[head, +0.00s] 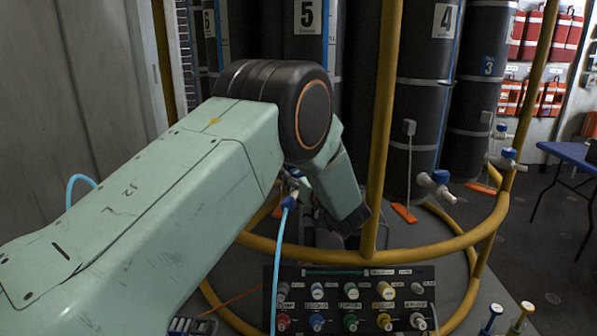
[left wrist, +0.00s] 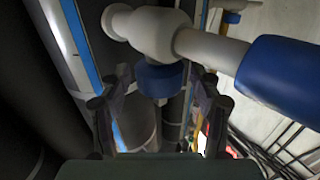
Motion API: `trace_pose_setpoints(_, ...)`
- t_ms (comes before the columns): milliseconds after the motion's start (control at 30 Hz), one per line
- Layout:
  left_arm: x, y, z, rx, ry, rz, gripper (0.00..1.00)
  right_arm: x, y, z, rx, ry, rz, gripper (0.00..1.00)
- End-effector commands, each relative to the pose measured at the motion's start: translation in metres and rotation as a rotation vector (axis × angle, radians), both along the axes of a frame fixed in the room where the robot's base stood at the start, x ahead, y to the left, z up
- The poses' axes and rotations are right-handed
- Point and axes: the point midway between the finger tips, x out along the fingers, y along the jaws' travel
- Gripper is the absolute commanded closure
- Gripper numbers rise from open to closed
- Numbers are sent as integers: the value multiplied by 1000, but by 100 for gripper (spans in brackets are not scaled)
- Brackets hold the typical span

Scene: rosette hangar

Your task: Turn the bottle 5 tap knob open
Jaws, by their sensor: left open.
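Bottle 5 (head: 307,50) is a tall dark cylinder with a white "5" label, behind my left arm in the head view. In the left wrist view its tap shows as a white tap body (left wrist: 152,32) with a blue round knob (left wrist: 160,80) below it. My left gripper (left wrist: 162,84) is open, with one finger on each side of the blue knob. I cannot tell whether either finger touches it. In the head view my arm hides most of this tap and the gripper's fingers. My right gripper is in neither view.
A blue sleeve (left wrist: 285,72) sits on the tap's side pipe. A light blue hose (head: 279,260) hangs beside my wrist. Yellow rails (head: 381,130) ring the bottles. A panel of coloured knobs (head: 350,272) stands in front. Another blue-knobbed tap (head: 437,180) is at right.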

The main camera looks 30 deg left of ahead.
Motion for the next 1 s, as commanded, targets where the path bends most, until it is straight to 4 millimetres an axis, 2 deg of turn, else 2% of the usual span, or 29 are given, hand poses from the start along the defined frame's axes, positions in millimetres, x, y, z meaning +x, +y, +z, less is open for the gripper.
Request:
trace_pose_setpoints(133,-1,-2,0,0,1,-1,37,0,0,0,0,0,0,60)
trace_pose_setpoints(267,-8,-15,0,2,3,-4,37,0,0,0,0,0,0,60)
trace_pose_setpoints(500,-35,-57,1,4,2,-6,37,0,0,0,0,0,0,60)
trace_pose_setpoints(700,-54,-85,1,4,0,-4,37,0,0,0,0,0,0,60)
trace_pose_setpoints(1000,-65,-101,0,1,1,0,37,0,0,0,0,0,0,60)
